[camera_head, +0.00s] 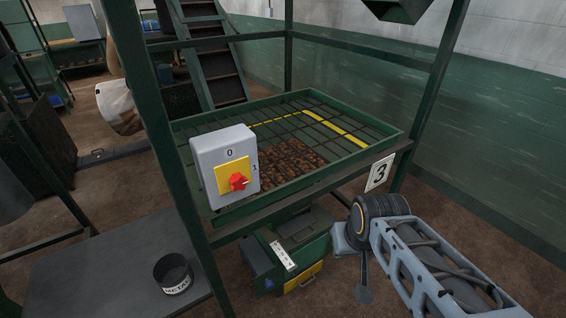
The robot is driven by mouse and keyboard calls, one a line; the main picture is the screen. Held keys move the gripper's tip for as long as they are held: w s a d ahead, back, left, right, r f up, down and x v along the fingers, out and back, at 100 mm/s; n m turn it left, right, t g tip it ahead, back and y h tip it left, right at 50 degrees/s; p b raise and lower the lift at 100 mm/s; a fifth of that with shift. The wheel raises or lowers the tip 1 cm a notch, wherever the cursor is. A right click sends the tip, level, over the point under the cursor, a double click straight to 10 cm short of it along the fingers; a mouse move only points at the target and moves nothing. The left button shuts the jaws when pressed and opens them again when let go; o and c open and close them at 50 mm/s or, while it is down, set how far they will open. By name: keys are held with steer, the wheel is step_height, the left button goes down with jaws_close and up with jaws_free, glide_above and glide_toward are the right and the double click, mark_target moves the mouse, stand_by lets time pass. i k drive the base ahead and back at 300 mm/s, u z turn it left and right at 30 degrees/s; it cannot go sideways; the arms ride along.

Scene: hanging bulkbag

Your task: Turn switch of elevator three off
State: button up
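The switch is a grey box (208,160) with a yellow plate and a red knob (239,182), fixed on the near left side of the green frame. A "0" is marked above the plate and a "1" to its right. A pale mark on the knob appears to point right, toward the "1" side. A plate with the number 3 (380,173) hangs on the same frame, to the right. My gripper (362,280) is at the lower right, below and apart from the switch, touching nothing that I can see. Its fingers are too unclear to show whether it is open.
A green grated tray (345,160) holding brown material lies behind the switch. Green posts (168,140) flank it. A green machine (300,240) sits below. A dark round container (174,274) stands on a grey platform (95,275) at left. Stairs (212,55) rise behind.

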mark_target(239, 182)
steer(key=z, duration=1.8)
steer(key=k, duration=1.25)
steer(key=u, duration=2)
